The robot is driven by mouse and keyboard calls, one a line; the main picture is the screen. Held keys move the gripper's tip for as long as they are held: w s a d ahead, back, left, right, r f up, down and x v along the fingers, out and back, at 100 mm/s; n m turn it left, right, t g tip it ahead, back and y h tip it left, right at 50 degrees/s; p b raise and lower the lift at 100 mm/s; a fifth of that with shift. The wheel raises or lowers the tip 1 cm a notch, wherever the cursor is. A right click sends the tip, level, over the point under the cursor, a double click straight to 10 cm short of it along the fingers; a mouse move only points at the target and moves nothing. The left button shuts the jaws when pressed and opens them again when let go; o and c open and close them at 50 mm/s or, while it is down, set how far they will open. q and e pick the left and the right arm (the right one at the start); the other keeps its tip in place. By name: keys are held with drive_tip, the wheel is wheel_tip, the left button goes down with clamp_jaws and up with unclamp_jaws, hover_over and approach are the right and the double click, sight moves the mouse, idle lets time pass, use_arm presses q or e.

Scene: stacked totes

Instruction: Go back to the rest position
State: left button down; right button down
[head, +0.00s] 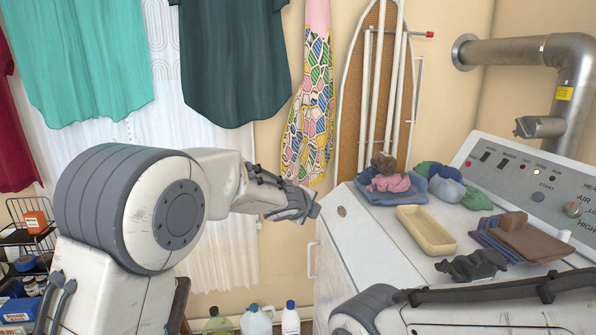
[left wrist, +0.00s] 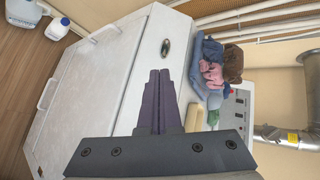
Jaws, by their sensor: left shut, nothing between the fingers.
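My left gripper (head: 312,209) is shut and empty. In the head view it hangs in the air by the left edge of the white machine (head: 345,255). In the left wrist view its two dark fingers (left wrist: 159,74) lie together with nothing between them, in front of the machine's white top (left wrist: 130,60). Part of my right arm shows at the lower right of the head view. Its gripper is not clearly seen there.
On the machine lie a cream tray (head: 427,248), a pile of folded cloths (head: 392,194), brown cloths (head: 535,243) and a dark crumpled item (head: 472,265). A metal duct (head: 520,50) rises behind. Bottles (head: 290,318) stand on the left. Garments (head: 235,60) hang above.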

use_arm(q)
drive_tip(key=s+a+f+n+g+y, duration=0.1)
drive_tip(key=s+a+f+n+g, duration=0.4)
drive_tip(key=s, duration=1)
drive_tip(key=s+a+f+n+g+y, duration=0.15)
drive_tip(key=s+n, duration=0.55)
drive_tip(key=s, duration=0.8)
drive_tip(key=s+a+f+n+g+y, duration=0.15)
drive_tip(key=s+f+n+g, duration=0.35)
drive_tip(key=s, duration=1)
wheel_tip(320, 180, up, 15)
drive_tip(key=n+p, duration=0.1)
drive_tip(key=p, duration=1.3)
drive_tip(key=shift+a, duration=0.4)
drive_tip(key=shift+t, duration=0.25)
